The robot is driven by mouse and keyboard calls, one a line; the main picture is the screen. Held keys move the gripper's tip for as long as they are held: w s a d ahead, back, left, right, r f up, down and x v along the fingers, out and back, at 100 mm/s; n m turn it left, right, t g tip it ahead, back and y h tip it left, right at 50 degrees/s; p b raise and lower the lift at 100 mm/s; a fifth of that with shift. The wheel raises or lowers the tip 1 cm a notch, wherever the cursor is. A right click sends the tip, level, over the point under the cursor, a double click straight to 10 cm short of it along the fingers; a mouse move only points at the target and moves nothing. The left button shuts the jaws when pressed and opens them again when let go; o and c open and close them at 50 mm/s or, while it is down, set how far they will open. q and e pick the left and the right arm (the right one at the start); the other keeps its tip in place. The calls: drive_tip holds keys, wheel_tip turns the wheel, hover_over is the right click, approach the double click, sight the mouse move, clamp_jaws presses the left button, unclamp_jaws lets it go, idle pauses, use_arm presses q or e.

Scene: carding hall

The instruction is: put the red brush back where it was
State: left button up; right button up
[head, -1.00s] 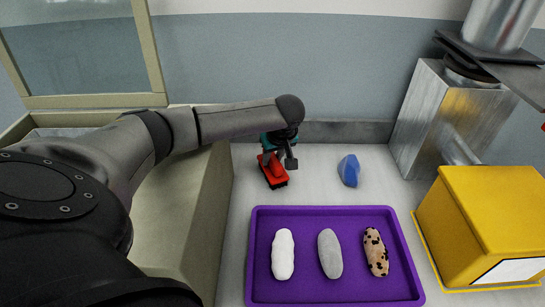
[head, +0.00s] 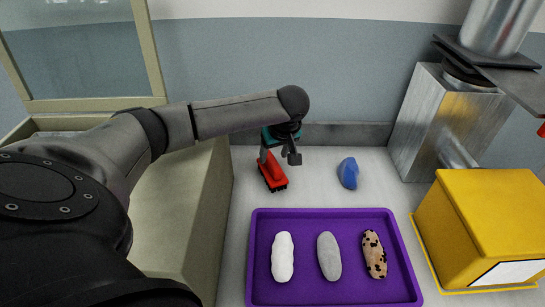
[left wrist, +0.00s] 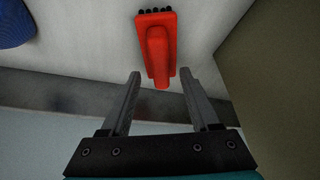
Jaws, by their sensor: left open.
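The red brush (head: 271,173) lies on the light worktop behind the purple tray, close to the side of the beige bin. In the left wrist view the red brush (left wrist: 157,45) shows whole, with dark bristles at its far end and its handle pointing towards my gripper. My left gripper (head: 279,157) is above and just behind the brush. In the left wrist view my left gripper (left wrist: 162,80) is open and empty, its two fingers apart with the handle's end between and beyond their tips. The brush appears untouched. My right gripper is not in view.
A purple tray (head: 335,213) holds a white, a grey and a spotted roll. A blue object (head: 348,173) stands right of the brush. A yellow box (head: 490,215) and a metal machine (head: 435,115) stand at the right. The beige bin (head: 205,205) borders the left.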

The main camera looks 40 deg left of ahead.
use_arm(q)
drive_tip(key=p+v, duration=0.1)
drive_tip(key=v, duration=0.7)
